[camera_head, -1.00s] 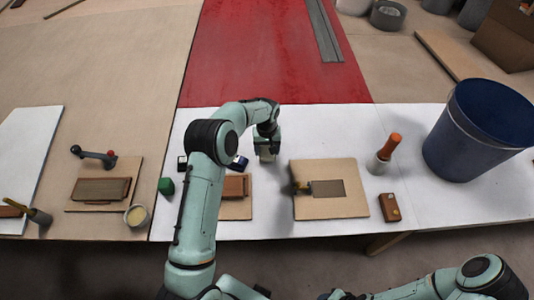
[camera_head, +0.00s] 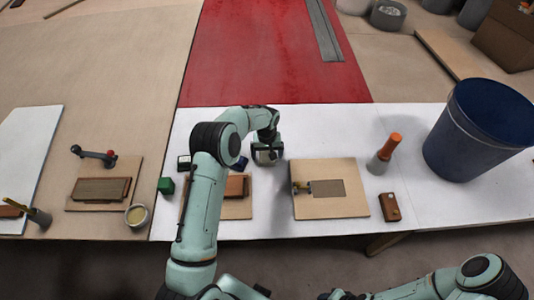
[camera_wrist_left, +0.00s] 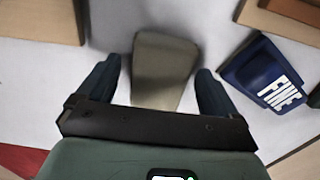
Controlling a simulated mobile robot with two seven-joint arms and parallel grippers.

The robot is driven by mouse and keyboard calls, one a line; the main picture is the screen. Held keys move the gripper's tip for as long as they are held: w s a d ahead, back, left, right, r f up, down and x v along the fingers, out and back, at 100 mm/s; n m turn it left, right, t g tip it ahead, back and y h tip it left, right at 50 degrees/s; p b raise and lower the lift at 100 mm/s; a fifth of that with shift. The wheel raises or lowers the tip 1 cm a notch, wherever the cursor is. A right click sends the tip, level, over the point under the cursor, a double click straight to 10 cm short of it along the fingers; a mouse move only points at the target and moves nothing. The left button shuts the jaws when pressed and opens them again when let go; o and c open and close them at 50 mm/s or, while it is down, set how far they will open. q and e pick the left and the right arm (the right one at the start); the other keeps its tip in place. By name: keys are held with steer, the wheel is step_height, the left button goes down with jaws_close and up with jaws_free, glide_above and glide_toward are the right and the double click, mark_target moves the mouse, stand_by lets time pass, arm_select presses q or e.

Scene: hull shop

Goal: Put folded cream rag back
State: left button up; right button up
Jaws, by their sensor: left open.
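The folded cream rag (camera_wrist_left: 162,72) lies on the white table top in the left wrist view, a beige rectangular shape between my two dark fingers. My left gripper (camera_wrist_left: 160,68) is open, with one finger on each side of the rag and visible gaps to it. In the head view my left gripper (camera_head: 267,152) points down over the white sheet, and mostly hides the rag. My right gripper is not visible; only part of my right arm shows at the bottom right of the head view.
A blue block marked FINE (camera_wrist_left: 265,75) lies close to the right finger. A green block (camera_head: 166,185) lies left of my arm.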

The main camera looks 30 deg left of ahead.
arm_select(q)
step_height(320, 180, up, 12)
steer(key=shift+r, duration=0.15)
stand_by(0.3)
stand_by(0.4)
